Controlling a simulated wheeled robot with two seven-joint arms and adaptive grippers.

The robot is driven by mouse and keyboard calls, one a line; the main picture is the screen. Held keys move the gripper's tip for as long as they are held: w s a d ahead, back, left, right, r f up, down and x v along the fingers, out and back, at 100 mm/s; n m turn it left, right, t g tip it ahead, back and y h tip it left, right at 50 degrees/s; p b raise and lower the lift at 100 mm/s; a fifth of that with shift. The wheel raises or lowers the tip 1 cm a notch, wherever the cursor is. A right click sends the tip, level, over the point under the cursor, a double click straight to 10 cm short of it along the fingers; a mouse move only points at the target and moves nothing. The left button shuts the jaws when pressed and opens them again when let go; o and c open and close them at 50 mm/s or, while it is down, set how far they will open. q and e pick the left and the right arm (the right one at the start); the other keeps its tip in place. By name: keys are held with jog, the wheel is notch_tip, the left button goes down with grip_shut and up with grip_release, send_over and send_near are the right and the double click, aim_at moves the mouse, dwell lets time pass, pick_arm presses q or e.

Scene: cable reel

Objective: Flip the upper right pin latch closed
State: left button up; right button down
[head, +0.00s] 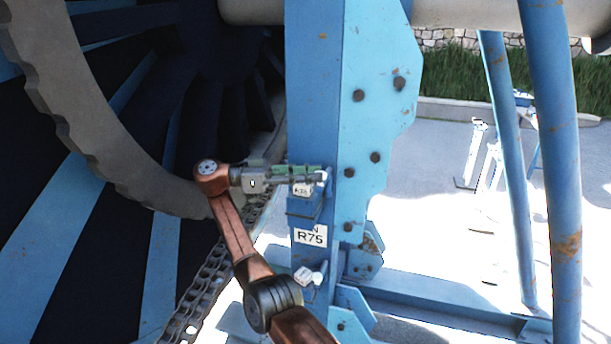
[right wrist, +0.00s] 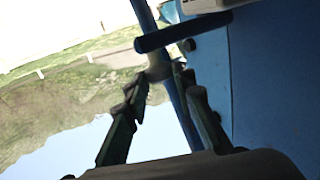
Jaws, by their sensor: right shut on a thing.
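My right gripper (head: 308,171) reaches in from the left of the blue post (head: 317,100), with its green fingers at the upper pin latch (head: 322,178). The fingers are shut on the latch's small pale handle and hide much of it. In the right wrist view, the two dark fingers (right wrist: 163,80) close around a blurred pale end (right wrist: 158,68), below a dark blue round bar (right wrist: 183,32). The latch's exact angle is hard to tell. A lower pin latch (head: 308,277) shows a pale handle on the same post. My left gripper is out of view.
A white R75 label (head: 310,236) is on the post below the gripper. The large cable reel (head: 75,100) fills the left, with a chain (head: 205,290) beside my right arm. A bolted blue plate (head: 375,110) adjoins the post. Open paving lies right, beyond blue tubes (head: 555,150).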

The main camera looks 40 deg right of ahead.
jog(key=shift+r, duration=0.2)
jog(key=c, duration=2)
grip_release()
jog(key=shift+c, duration=0.2)
jog(key=o, duration=0.4)
jog(key=shift+w+f, duration=0.15)
